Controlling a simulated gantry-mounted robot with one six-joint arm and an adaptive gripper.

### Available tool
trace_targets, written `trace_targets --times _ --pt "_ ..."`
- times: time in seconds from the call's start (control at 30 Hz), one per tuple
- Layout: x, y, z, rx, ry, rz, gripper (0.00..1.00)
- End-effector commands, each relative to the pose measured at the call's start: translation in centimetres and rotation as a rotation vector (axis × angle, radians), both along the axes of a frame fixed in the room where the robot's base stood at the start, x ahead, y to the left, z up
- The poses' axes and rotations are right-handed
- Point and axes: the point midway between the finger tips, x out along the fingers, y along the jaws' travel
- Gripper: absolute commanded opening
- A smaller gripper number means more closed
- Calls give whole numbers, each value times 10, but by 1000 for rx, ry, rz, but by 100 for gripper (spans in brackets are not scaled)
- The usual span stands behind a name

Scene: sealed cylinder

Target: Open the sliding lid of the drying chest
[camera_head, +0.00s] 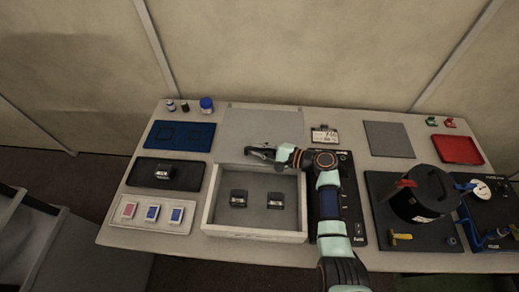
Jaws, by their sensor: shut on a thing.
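The drying chest (208,213) is a pale open-topped box in the middle of the table. Its flat grey lid (265,125) lies slid back towards the wall, and the inside of the chest is exposed. My gripper (254,152) is at the near edge of the lid, above the back of the chest. It is shut on the lid, apparently at its handle, which the fingers hide. Two dark blocks (239,199) (275,201) lie on the chest floor.
Left of the chest are a blue tray (190,131), a black tray (190,182) and a card holder (125,227). Small bottles (206,104) stand at the back left. A black cylinder (420,200) stands on the right, with a red tray (460,149) behind it.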

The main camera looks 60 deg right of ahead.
Motion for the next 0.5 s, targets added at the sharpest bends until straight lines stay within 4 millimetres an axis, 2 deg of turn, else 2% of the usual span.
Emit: trace_targets --times 0.07,0.1,0.13,0.4,0.5 --pt "0 0 0 0 0 0 0" --pt "0 0 0 0 0 1 21" --pt "0 0 0 0 0 1 25" --pt "0 0 0 0 0 0 25" --pt "-7 -2 1 0 0 -1 25"
